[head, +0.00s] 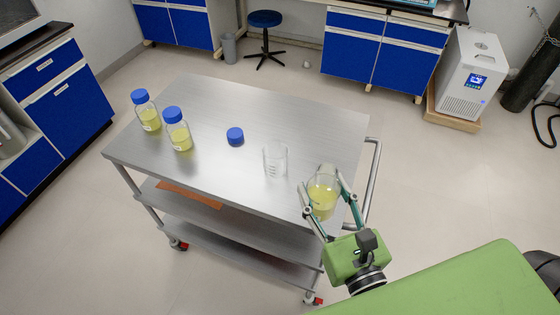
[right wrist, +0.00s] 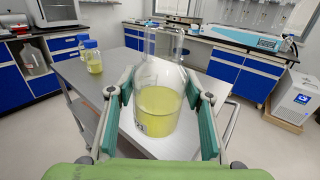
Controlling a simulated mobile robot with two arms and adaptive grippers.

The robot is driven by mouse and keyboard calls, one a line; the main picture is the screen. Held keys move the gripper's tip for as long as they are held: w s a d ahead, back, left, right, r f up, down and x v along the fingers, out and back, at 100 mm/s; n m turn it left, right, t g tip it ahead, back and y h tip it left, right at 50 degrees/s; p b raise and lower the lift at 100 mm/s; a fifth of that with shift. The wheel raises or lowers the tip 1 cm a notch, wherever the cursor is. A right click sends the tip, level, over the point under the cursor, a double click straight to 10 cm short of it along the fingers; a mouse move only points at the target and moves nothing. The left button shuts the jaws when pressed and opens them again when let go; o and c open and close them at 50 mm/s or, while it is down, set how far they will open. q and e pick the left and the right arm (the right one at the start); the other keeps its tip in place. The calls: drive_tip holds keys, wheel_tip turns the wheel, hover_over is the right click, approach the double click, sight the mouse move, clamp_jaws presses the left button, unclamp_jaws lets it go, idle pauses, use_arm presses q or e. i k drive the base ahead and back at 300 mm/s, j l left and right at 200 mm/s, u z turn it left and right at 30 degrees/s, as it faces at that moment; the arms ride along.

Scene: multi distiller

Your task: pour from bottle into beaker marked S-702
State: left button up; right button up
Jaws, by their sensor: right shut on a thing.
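A clear bottle (head: 322,198) with yellow liquid is upright in my right gripper (head: 321,188), at the right front of the steel cart (head: 215,105). In the right wrist view the open-topped bottle (right wrist: 158,112) sits between the two green finger pads (right wrist: 160,106). I cannot tell whether its base touches the cart. A clear, empty-looking beaker (head: 275,160) stands on the cart, left of and behind the bottle, apart from it. Its marking is too small to read. A blue cap (head: 235,136) lies on the cart left of the beaker. My left gripper is not in view.
Two blue-capped bottles with yellow liquid, one farther left (head: 147,112) and one nearer (head: 177,130), stand at the cart's left. A rail (head: 374,180) runs along its right end. The cart's back right is clear. A stool (head: 265,35) and a white machine (head: 474,75) stand beyond.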

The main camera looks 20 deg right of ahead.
sight(275, 152)
drive_tip(key=i+j+z, duration=0.1)
drive_tip(key=j+z, duration=0.15)
drive_tip(key=z, duration=0.2)
drive_tip(key=i+j+z, duration=0.1)
drive_tip(key=j+z, duration=0.55)
drive_tip(key=z, duration=0.2)
drive_tip(key=i+j+z, duration=0.1)
drive_tip(key=j+z, duration=0.15)
drive_tip(key=j, duration=1.45)
drive_tip(key=i, duration=0.3)
